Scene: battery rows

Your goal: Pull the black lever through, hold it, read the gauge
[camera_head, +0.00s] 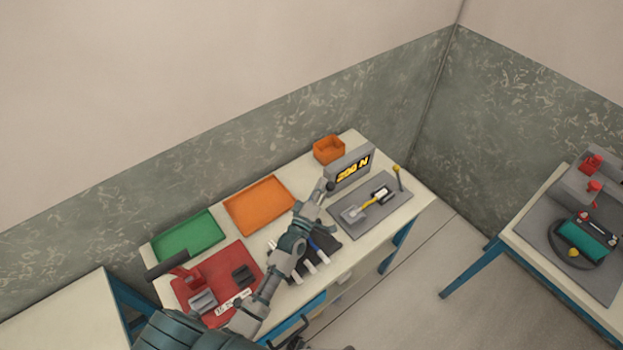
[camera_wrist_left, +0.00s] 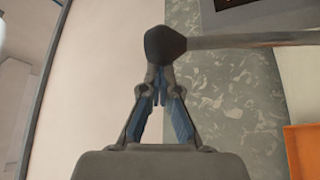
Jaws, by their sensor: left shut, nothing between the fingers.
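The black lever shows in the left wrist view as a dark faceted knob (camera_wrist_left: 165,44) on a grey rod (camera_wrist_left: 250,41) that runs off to the right. In the head view the dark knob (camera_head: 330,185) is beside the left end of the gauge (camera_head: 349,168). The gauge has a grey housing and a lit yellow number followed by N; its digits are too small to read surely. My left gripper (camera_wrist_left: 160,88) is shut and empty, its fingertips right by the knob; I cannot tell whether they touch it. My right gripper does not show.
An orange bin (camera_head: 328,150) stands behind the gauge. A grey plate (camera_head: 343,229) with a yellow-knobbed lever (camera_head: 397,168) is to its right. Orange (camera_head: 258,203) and green (camera_head: 187,236) trays and a red base (camera_head: 247,262) are left of my arm. Another bench (camera_head: 530,235) stands far right.

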